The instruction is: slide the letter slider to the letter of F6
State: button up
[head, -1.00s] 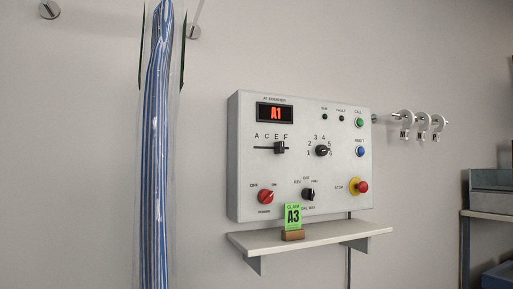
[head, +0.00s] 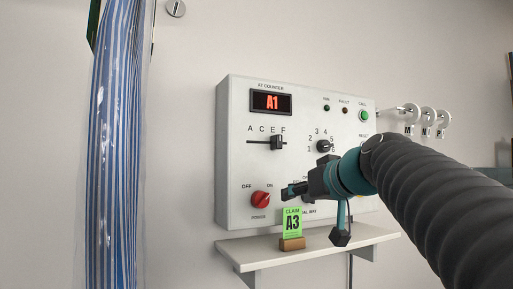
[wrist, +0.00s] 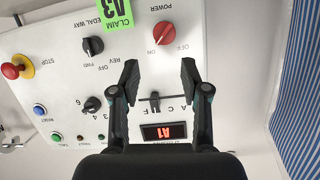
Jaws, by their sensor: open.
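The letter slider (head: 277,143) is a dark knob on a horizontal slot under the letters A C E F. It sits toward the right, near E and F; I cannot tell exactly which letter it marks. In the wrist view, upside down, the slider (wrist: 154,101) shows between my fingers, with A and C to its right. The display (head: 271,102) reads A1. My gripper (head: 290,191) is open in front of the panel, below the slider in the head view. In the wrist view my gripper (wrist: 160,68) is empty, its fingers spread either side of the slider.
The panel (head: 232,160) also carries a number dial (head: 323,146), a red power knob (head: 261,199) and a green button (head: 364,115). A green claim card (head: 292,223) reading A3 stands on the shelf (head: 250,251) below. A bagged striped garment (head: 115,150) hangs at left.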

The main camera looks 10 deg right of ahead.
aim_at(280, 140)
jog(key=w+d+r+n+t+y, duration=0.1)
jog(key=w+d+r+t, duration=0.1)
jog(key=r, duration=0.4)
jog(key=w+d+r+t, duration=0.1)
jog(key=w+r, duration=0.1)
jog(key=r, duration=0.5)
jog(key=p+x, duration=0.4)
jog(key=x, duration=0.9)
jog(key=shift+w, duration=0.15)
grip_shut()
